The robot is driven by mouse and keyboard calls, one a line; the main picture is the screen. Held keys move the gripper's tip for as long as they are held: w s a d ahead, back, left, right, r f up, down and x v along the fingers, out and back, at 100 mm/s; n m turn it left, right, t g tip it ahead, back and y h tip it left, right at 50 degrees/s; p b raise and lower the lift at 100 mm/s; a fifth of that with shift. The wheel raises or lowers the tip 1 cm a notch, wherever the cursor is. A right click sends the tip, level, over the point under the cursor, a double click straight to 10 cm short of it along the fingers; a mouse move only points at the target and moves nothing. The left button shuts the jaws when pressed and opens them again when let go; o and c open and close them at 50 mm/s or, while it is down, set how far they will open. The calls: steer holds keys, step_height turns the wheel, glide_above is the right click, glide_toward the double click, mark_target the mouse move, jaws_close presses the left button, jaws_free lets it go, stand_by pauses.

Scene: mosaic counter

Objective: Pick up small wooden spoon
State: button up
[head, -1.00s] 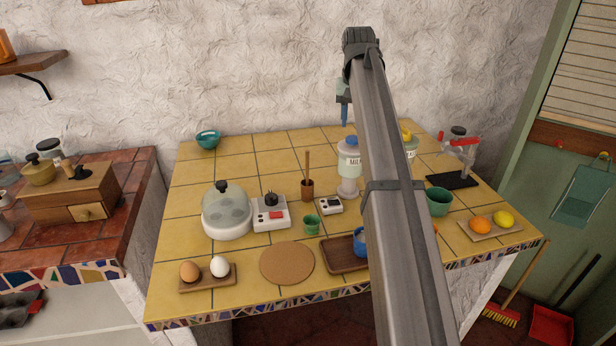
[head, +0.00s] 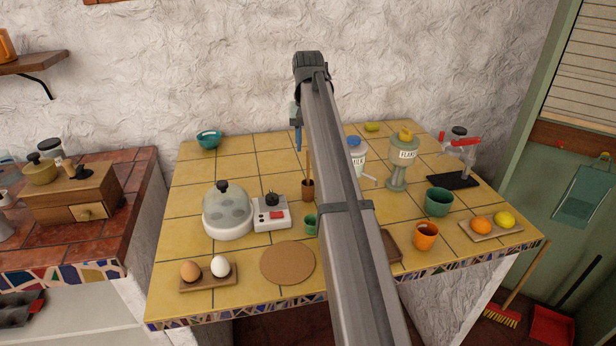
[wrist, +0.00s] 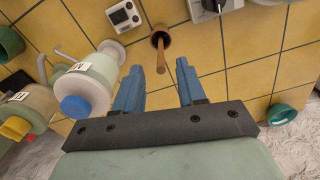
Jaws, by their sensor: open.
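The small wooden spoon (head: 309,167) stands upright in a small brown cup (head: 307,190) near the middle of the counter, partly beside my arm in the head view. In the wrist view the spoon's handle (wrist: 160,58) rises out of the cup (wrist: 160,36) toward the camera. My gripper (wrist: 160,68) is open, with its blue fingers on either side of the handle's line in that view. I cannot tell how far the fingertips are from it. In the head view a blue finger of my gripper (head: 298,136) shows just above and left of the spoon.
The milk dispenser (wrist: 90,85) stands close beside my gripper in the wrist view. A flakes dispenser (head: 402,165) is farther right. A steamer (head: 227,210) and a red-buttoned white appliance (head: 271,213) stand left of the cup.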

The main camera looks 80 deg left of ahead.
mark_target(308, 159)
steer(key=shift+a+f, duration=0.2)
steer(key=shift+f, duration=1.4)
steer(key=shift+a+f, duration=0.15)
steer(key=shift+f, duration=1.4)
jaws_close()
